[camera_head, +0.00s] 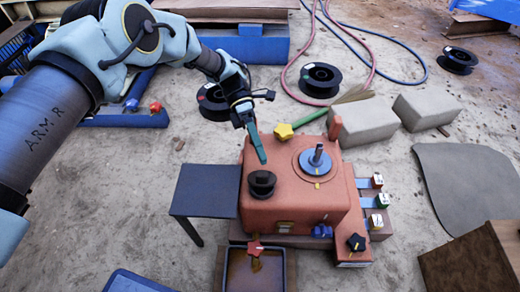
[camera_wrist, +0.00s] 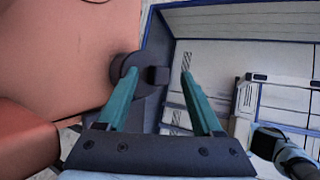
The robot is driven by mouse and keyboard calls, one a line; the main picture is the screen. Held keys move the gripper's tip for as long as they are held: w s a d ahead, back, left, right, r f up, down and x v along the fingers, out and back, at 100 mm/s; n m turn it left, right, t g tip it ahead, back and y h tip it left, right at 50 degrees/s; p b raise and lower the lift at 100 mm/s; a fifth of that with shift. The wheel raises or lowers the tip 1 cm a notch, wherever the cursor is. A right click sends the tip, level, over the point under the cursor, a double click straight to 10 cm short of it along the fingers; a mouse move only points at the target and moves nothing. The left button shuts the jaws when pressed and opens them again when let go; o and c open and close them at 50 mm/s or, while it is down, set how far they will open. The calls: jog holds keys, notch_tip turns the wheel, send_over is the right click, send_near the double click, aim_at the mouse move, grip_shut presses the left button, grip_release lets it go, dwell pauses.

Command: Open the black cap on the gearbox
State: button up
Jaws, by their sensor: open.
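The orange-red gearbox (camera_head: 315,205) stands in the middle of the head view, and its orange surface (camera_wrist: 70,50) fills the upper left of the wrist view. The black cap (camera_head: 262,183) is a round, stepped knob on the gearbox's top, near its left side. My gripper (camera_head: 263,160) points down just above the cap, with teal fingers. In the wrist view my gripper (camera_wrist: 162,76) has its two fingers spread apart with nothing held. A dark knob-like part (camera_wrist: 158,75), seemingly the cap, shows beyond the fingertips, partly hidden by the left finger.
Grey blocks (camera_head: 363,122) and black reels (camera_head: 320,80) lie behind.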

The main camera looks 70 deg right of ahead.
jog(key=v, duration=0.7)
jog(key=shift+w+d, duration=0.15)
jog(key=shift+d, duration=0.05)
jog(key=shift+r, duration=0.2)
dwell(0.3)
